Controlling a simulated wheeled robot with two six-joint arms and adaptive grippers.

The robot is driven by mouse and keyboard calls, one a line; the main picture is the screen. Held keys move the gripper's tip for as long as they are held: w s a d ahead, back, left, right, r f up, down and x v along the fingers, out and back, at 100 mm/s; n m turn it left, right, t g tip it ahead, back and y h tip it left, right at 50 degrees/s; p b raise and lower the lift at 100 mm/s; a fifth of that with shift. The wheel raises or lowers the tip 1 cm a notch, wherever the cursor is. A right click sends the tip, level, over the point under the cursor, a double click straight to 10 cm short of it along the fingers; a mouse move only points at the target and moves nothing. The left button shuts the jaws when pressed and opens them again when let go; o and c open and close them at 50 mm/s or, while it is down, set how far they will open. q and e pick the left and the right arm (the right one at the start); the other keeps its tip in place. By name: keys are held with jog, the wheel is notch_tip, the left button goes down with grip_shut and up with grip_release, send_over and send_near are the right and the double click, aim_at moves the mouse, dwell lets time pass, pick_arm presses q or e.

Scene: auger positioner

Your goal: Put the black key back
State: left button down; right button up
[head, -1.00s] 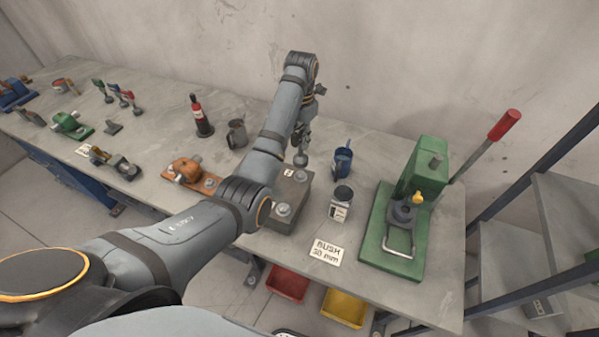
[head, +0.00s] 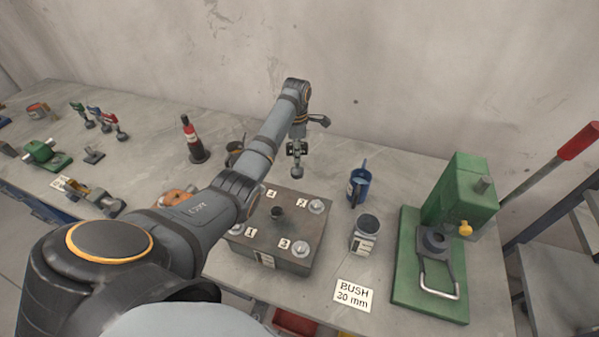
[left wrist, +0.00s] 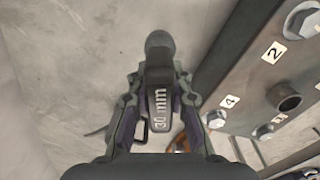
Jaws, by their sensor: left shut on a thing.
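My left gripper (head: 296,149) is shut on a dark key-like piece marked "30 mm" (left wrist: 158,100). In the left wrist view the piece stands between the two fingers (left wrist: 159,80), with its rounded knob beyond them. In the head view the knob (head: 296,171) hangs below the gripper, beyond the back edge of the grey block (head: 262,231). The block shows labels 1 to 4, bolts and a central bush (head: 277,213); it also shows at the right in the left wrist view (left wrist: 240,60). A small dark stand (head: 94,156) sits empty at the left. My right gripper is out of view.
Green, blue and red handled pieces (head: 94,114) stand at the far left.

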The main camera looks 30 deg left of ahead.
aim_at(296, 164)
pick_arm(q)
jog(key=f, duration=0.1)
jog(key=a+f, duration=0.1)
jog(key=shift+w+f, duration=0.2)
jog(key=shift+f, duration=0.65)
notch_tip(296, 164, down, 2)
jog(key=shift+s+d+f+p, duration=0.1)
jog(key=shift+s+d+p, duration=0.05)
jog(key=shift+p, duration=0.35)
jog(key=shift+f, duration=0.45)
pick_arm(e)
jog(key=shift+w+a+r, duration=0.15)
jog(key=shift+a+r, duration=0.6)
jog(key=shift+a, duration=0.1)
pick_arm(q)
jog(key=c, duration=1.2)
grip_release()
jog(key=shift+r, duration=0.3)
notch_tip(296, 164, up, 12)
jog(key=b, duration=0.3)
jog(key=shift+f, duration=0.2)
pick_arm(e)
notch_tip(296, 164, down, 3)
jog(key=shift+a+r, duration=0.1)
